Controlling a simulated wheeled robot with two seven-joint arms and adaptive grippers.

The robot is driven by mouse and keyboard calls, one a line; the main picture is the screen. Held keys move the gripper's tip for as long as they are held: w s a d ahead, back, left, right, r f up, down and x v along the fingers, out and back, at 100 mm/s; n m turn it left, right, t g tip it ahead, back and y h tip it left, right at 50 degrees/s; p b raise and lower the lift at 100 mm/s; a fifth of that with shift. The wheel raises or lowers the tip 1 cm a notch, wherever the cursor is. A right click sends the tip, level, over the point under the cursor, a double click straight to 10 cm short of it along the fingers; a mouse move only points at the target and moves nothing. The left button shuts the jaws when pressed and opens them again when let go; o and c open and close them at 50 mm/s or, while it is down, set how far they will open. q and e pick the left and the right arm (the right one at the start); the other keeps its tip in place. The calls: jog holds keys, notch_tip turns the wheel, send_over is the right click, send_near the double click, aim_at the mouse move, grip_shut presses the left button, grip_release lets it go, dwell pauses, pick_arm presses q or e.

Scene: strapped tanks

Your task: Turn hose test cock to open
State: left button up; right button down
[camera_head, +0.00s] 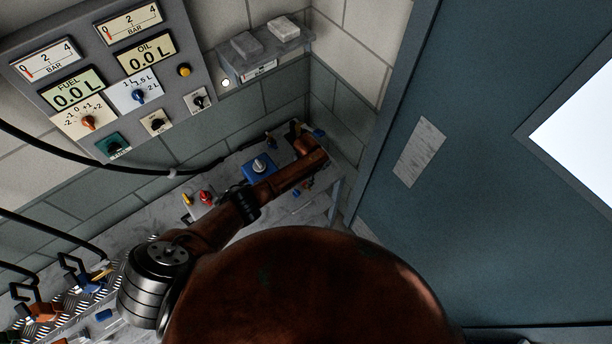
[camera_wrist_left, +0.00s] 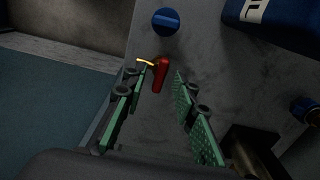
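A small red lever handle (camera_wrist_left: 161,72) shows in the left wrist view, with a thin yellow piece (camera_wrist_left: 145,61) beside its upper end. It looks like the test cock, but I see no readable label on it. My left gripper (camera_wrist_left: 159,88) is open, with its green pads on either side of the line to the red handle. The handle appears just beyond the fingertips, with a gap on both sides. In the head view my left arm reaches over the grey bench, and its wrist hides the fingertips. My right gripper is not in view.
A round blue knob (camera_wrist_left: 166,21) sits beyond the red handle, and a blue body (camera_wrist_left: 280,22) lies at upper right. In the head view, a gauge panel (camera_head: 112,75) hangs above the bench, a small shelf (camera_head: 262,52) is beside it, and a blue door (camera_head: 480,170) stands right.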

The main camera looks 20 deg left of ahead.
pick_arm(q)
notch_tip(320, 180, up, 12)
jog(key=shift+f, duration=0.15)
dwell(0.7)
